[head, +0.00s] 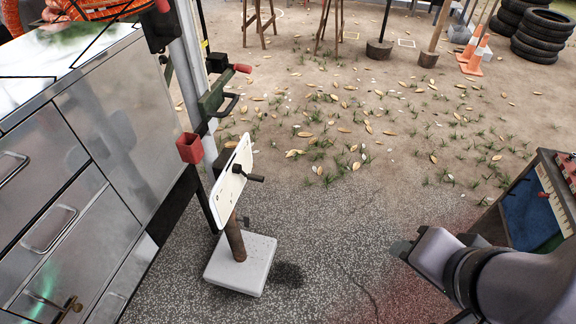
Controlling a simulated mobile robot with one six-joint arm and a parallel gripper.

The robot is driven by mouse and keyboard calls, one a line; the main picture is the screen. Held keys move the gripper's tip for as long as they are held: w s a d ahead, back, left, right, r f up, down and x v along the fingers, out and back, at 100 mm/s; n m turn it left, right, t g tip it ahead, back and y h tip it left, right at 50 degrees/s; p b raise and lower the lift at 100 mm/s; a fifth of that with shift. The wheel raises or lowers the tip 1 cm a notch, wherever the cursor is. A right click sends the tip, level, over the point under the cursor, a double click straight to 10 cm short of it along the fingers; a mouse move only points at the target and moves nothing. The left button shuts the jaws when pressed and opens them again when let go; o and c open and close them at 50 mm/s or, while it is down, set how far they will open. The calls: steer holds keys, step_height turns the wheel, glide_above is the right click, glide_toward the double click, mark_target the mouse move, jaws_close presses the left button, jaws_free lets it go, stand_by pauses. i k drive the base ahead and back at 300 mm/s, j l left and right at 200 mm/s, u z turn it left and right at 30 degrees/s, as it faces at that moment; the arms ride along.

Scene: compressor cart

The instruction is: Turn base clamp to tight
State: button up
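A white upright plate (231,187) stands on a rusty post (235,238) fixed in a square white base (241,263). A black lever (250,176) sticks out of the plate to the right; it may be the base clamp, but I see no readable tight mark. My gripper (401,248) is at the lower right, well apart from the plate and lever, with open ground between them. Its fingers are mostly hidden by the wrist, so I cannot tell whether it is open or shut. Nothing shows held in it.
A metal drawer cabinet (113,129) fills the left. A pale column with a green bracket (211,99), red-tipped handle (242,68) and red box (190,148) stands behind the plate. A blue-sided cabinet (529,211) is at right. Tyres (541,37) and cones (474,57) are far back.

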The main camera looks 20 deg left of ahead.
mark_target(246, 221)
steer(key=i, duration=2.65)
steer(key=i+u, duration=0.4)
steer(key=i+l+u, duration=0.65)
steer(key=i+u, duration=0.15)
steer(key=i+l+u, duration=0.65)
steer(key=l+u, duration=0.2)
steer(key=l, duration=0.15)
steer(key=u, duration=3.05)
steer(key=i+j+z, duration=0.45)
steer(key=j, duration=0.8)
steer(key=i+j+z, duration=0.1)
steer(key=j+z, duration=0.4)
steer(key=j, duration=0.75)
steer(key=k+j+z, duration=0.1)
steer(key=j+z, duration=0.35)
steer(key=j, duration=0.9)
steer(key=i+j+z, duration=0.1)
steer(key=i+j, duration=0.2)
steer(key=j, duration=0.15)
steer(key=i+l, duration=0.1)
steer(key=i, duration=0.75)
